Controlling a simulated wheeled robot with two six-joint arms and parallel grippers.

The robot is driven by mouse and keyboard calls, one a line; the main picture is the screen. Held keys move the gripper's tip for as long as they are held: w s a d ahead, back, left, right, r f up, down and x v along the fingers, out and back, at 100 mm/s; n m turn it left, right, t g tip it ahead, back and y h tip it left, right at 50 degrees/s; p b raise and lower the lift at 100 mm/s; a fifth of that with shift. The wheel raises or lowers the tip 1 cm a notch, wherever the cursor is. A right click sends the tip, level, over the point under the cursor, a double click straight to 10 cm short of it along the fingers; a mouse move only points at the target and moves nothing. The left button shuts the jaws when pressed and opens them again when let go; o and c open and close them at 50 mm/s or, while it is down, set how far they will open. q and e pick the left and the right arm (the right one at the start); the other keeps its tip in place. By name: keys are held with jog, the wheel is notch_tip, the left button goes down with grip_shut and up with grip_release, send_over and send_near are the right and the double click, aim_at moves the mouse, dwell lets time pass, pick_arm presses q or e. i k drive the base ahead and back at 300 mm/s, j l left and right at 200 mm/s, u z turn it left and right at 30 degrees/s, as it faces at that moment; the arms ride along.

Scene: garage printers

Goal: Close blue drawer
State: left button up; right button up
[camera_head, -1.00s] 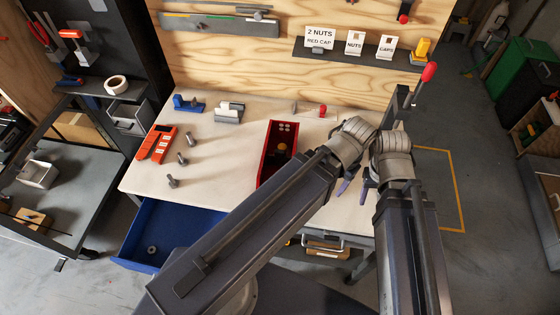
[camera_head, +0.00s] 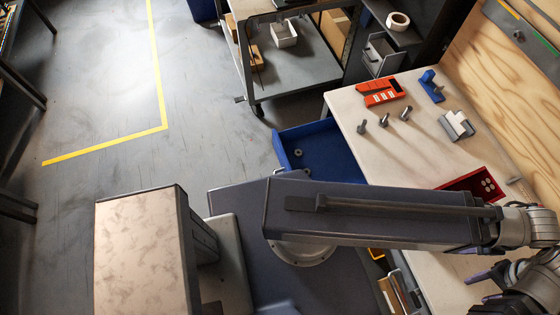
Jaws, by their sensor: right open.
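The blue drawer (camera_head: 327,153) stands pulled out from under the near-left side of the pale workbench (camera_head: 385,150). A small grey nut (camera_head: 298,153) lies inside it. My left arm crosses the view just below the drawer and hides part of its near side. My left gripper's wrist is over the bench at the right edge; its fingers are hidden. My right gripper (camera_head: 482,287) is at the lower right, over the bench, with dark purple fingers apart and nothing seen between them. Both grippers are well right of the drawer.
On the bench are an orange block (camera_head: 380,93), several grey bolts (camera_head: 384,120), a blue holder (camera_head: 431,87), a grey block (camera_head: 457,126) and a red bin (camera_head: 462,181). A grey cart (camera_head: 300,82) stands behind the drawer. Floor to the drawer's left is clear.

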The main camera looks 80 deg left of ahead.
aim_at(328, 156)
jog(key=u, duration=1.8)
jog(key=k+j+u, duration=0.35)
jog(key=k+j+z, duration=0.1)
jog(key=j, duration=0.2)
jog(key=k+j+z, duration=0.1)
jog(key=j, duration=0.15)
